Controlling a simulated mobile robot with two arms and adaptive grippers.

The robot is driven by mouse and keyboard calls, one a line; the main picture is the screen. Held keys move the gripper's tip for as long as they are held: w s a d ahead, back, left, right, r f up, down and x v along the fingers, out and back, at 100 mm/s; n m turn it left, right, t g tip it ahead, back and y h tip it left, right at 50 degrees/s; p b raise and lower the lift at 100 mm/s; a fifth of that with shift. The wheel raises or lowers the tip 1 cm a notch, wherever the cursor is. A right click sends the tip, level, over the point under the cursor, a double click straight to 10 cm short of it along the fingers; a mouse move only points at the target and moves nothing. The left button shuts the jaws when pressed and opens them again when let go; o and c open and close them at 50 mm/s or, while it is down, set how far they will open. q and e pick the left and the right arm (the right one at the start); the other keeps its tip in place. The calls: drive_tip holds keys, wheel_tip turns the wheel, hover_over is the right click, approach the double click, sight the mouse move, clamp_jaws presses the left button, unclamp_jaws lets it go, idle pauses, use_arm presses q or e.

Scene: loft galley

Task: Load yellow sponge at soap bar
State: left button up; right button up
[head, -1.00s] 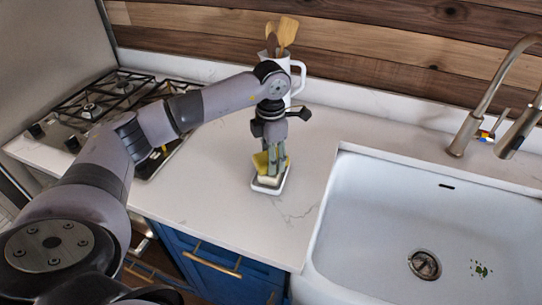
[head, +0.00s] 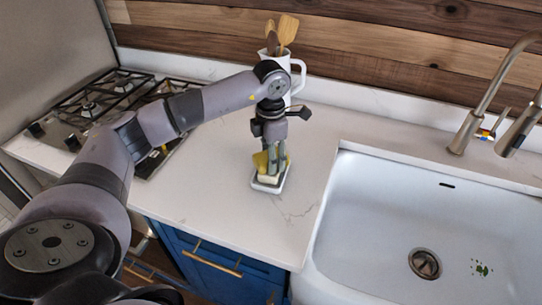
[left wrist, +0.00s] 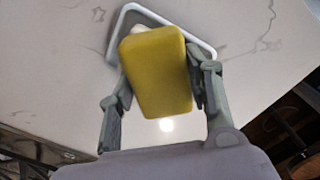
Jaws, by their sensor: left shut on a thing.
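The yellow sponge (left wrist: 156,75) is between the fingers of my left gripper (left wrist: 160,85), which is shut on it. In the head view the left gripper (head: 270,165) points down at the counter, and the sponge (head: 259,161) shows partly behind the fingers. A white-rimmed dish (head: 267,188) lies under the gripper, and its rim (left wrist: 203,46) shows behind the sponge in the left wrist view. A pale soap bar (head: 268,180) sits on the dish, mostly hidden. I cannot tell whether the sponge touches it. My right gripper is not in view.
A white jug (head: 296,75) with wooden utensils stands behind the gripper. A gas hob (head: 95,105) is at the left. A white sink (head: 375,215) with a tap (head: 470,125) is at the right. The counter around the dish is clear.

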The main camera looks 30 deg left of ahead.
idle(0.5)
use_arm(q)
drive_tip(key=shift+r+p, duration=2.2)
drive_tip(key=shift+r, duration=1.3)
